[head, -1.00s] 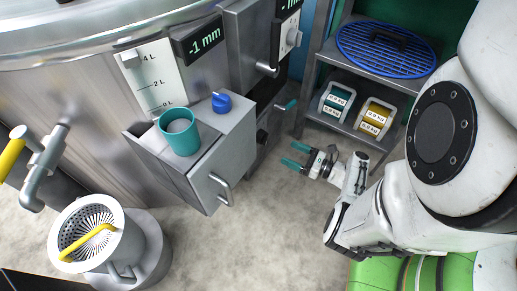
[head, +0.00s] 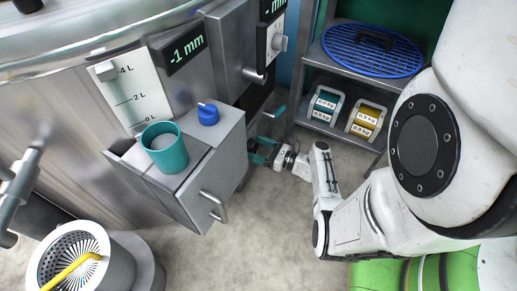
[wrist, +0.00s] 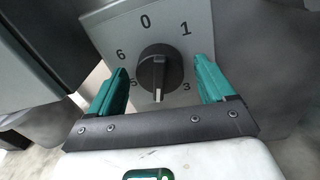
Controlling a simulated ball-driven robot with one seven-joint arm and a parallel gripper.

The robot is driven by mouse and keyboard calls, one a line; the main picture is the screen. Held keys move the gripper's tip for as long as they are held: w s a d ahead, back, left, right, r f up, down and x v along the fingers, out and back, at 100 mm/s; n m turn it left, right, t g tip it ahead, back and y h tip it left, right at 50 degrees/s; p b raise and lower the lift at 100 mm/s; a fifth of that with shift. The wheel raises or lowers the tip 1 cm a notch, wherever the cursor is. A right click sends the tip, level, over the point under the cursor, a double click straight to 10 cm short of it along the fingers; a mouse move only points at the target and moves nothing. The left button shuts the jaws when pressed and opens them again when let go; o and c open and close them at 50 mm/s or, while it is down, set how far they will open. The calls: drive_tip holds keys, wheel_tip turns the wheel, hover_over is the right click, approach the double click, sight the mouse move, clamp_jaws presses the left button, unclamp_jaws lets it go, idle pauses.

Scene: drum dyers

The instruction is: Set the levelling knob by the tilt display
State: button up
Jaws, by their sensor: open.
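A black dial knob (wrist: 159,72) sits on a grey plate numbered 0, 1, 3, 5 and 6 in the wrist view. Its pale pointer mark faces down, between 5 and 3; any number there is hidden. My gripper (wrist: 160,82) is open, with teal fingers on either side of the knob and apparent gaps to it. In the head view my gripper (head: 259,152) is low beside the steel box, and the dial is not clearly visible. The tilt display (head: 184,48) reads -1 mm. A second display (head: 271,9) is cut off at the top, only "mm" legible.
A blue knob (head: 208,115) and a teal cup (head: 164,150) are on the steel box (head: 200,190), which has a front handle. A shelf (head: 340,130) with teal and yellow weights stands right. A strainer pot (head: 80,262) is lower left. Floor between is clear.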

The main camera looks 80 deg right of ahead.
drive_tip(key=c, duration=1.1)
drive_tip(key=shift+o, duration=0.2)
drive_tip(key=shift+r+m+p, duration=0.1)
drive_tip(key=shift+m+p, duration=0.2)
drive_tip(key=m+p, duration=0.4)
drive_tip(key=m, duration=0.5)
drive_tip(key=shift+f+m, duration=0.2)
drive_tip(key=shift+m, duration=0.1)
